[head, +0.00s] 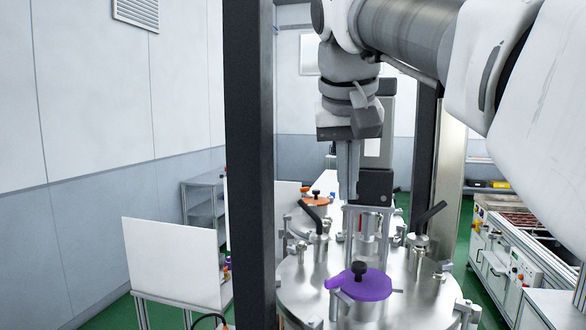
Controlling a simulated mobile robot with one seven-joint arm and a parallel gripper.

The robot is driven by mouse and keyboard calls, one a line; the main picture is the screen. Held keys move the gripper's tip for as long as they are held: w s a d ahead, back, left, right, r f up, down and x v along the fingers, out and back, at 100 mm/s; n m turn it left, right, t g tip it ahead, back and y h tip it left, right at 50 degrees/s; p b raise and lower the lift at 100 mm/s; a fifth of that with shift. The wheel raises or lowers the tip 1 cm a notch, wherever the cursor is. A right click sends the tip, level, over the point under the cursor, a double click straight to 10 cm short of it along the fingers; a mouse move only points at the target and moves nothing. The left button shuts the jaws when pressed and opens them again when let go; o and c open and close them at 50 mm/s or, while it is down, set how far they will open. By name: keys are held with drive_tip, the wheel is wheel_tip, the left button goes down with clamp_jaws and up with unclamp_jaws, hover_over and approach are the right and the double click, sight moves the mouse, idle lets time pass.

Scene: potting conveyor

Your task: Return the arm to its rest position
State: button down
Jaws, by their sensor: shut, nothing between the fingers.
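My arm reaches in from the upper right of the head view, and its wrist hangs down near the centre. My gripper (348,196) points straight down with its narrow grey fingers together and nothing between them. It is above the round metal lid (400,300) of a vessel, in front of a post with a dark block (375,188). A purple cap with a black knob (366,285) is on the near part of the lid, below my gripper. How far the fingertips are from the lid fittings is hard to tell.
Dark upright posts (249,150) stand left and right of the vessel. A white panel (172,262) stands at left, with a grey shelf (203,205) behind. A bench with equipment (510,255) is at right. Green floor shows between.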

drive_tip(key=s+d+f+b, duration=0.1)
drive_tip(key=s+f, duration=0.4)
drive_tip(key=f, duration=0.5)
drive_tip(key=s+d+f+y+b, duration=0.1)
drive_tip(key=s+f, duration=0.5)
drive_tip(key=f, duration=0.4)
drive_tip(key=s+d+f+n+b, duration=0.1)
drive_tip(key=s+f, duration=0.4)
drive_tip(key=f, duration=0.5)
drive_tip(key=shift+s+d+t+b, duration=0.3)
drive_tip(key=shift+s+t+b, duration=0.1)
drive_tip(key=shift+b, duration=0.1)
drive_tip(key=shift+w, duration=0.1)
